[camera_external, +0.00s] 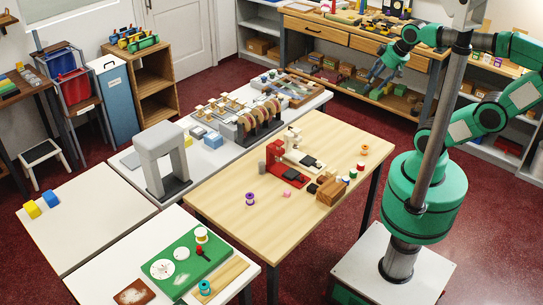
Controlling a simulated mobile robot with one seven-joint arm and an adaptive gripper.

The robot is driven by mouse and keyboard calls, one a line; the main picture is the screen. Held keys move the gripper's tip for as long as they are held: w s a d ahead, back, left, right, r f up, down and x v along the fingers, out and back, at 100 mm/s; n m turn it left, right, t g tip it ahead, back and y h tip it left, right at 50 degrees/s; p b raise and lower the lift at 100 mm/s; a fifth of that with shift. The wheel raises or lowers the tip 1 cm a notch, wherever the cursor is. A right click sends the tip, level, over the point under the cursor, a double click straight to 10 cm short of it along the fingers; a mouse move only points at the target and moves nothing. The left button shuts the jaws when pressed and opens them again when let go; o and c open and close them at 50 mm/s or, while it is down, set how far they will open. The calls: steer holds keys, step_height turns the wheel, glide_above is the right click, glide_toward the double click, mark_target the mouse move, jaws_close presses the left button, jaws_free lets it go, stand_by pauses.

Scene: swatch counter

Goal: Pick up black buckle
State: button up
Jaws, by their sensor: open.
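My gripper (375,85) is at the upper right, raised and pointing down and left. It is open and looks empty. It appears in front of the back workbench, well away from the light wood table (225,205). On that table, a small black piece (312,188) lies between the red-based device (288,176) and a wooden block (329,191). It may be the black buckle, but it is too small to tell. Another dark flat piece (307,160) lies by the white part of the device.
Several spools, one purple (249,199), and a pink block (287,194) are on the wood table. Its front left is mostly clear. A grey arch-shaped stand (152,160) and a row of discs (255,117) are on the white counters. A green board (187,262) is in front.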

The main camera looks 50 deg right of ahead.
steer(key=shift+c, duration=1.4)
steer(key=shift+w, duration=0.1)
steer(key=w+f+m+y+p, duration=0.1)
steer(key=w+f+m, duration=0.3)
steer(key=w+m, duration=0.7)
steer(key=w+f+m+p, duration=0.1)
steer(key=w+f+m, duration=0.45)
steer(key=w, duration=0.85)
steer(key=w+d+f+m+p, duration=0.1)
steer(key=w+d+f+m, duration=0.2)
steer(key=w+f+m, duration=0.4)
steer(key=w+d+f+m+g+p, duration=0.1)
steer(key=w+d+f+m, duration=0.2)
steer(key=w+f+m, duration=0.5)
step_height(320, 180, down, 9)
steer(key=m, duration=0.4)
steer(key=shift+d+f+h, duration=0.15)
steer(key=shift+d+h, duration=0.25)
